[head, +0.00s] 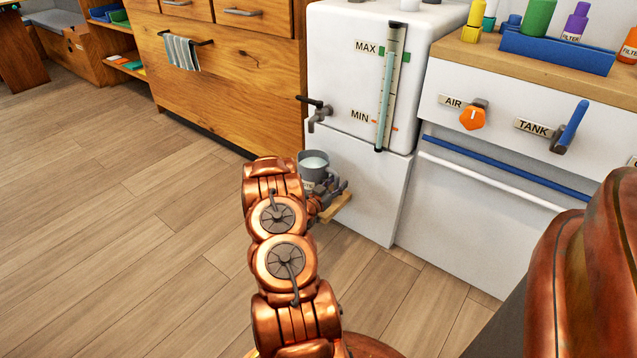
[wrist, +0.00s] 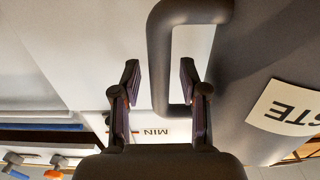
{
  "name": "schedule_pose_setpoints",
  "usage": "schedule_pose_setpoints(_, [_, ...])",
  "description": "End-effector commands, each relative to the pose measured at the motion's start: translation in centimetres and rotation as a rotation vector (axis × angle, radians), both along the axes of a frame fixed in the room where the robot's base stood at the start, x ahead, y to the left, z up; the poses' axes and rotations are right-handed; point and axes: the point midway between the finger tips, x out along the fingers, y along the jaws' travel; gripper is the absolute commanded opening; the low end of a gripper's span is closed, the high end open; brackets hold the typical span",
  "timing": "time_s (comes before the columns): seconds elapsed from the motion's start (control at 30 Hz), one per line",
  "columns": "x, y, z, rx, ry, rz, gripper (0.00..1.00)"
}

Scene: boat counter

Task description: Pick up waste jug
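The waste jug (head: 314,159) is a grey open-topped container with pale contents, below the tap on the white tank. In the wrist view its dark grey body (wrist: 245,80) fills the right, with a white label ending in "STE". Its handle (wrist: 160,60) is a squared loop. My gripper (wrist: 160,88) is open, with the handle's long bar between its fingers. The right finger appears inside the loop, and neither finger visibly presses on the bar. In the head view my gripper (head: 332,190) is beside the jug, and my arm partly hides the jug's lower part.
A small wooden shelf (head: 336,208) juts out below the jug. The tap (head: 318,113) and white tank (head: 345,65) are close above and behind it. Wooden drawers (head: 225,75) stand left, a white counter front (head: 490,185) right. The floor (head: 110,200) on the left is clear.

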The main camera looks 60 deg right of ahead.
Motion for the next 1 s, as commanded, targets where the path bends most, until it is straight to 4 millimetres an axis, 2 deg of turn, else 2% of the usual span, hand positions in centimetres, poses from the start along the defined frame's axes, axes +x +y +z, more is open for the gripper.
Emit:
schedule_pose_setpoints(0.03, [0.0, 0.01, -0.01, 0.0, 0.0, 0.0, 0.35])
schedule_pose_setpoints(0.37, [0.0, 0.02, -0.02, 0.0, 0.0, 0.0, 0.01])
schedule_pose_setpoints(1.0, [0.02, 0.02, 0.06, -0.001, 0.0, 0.0, 0.0])
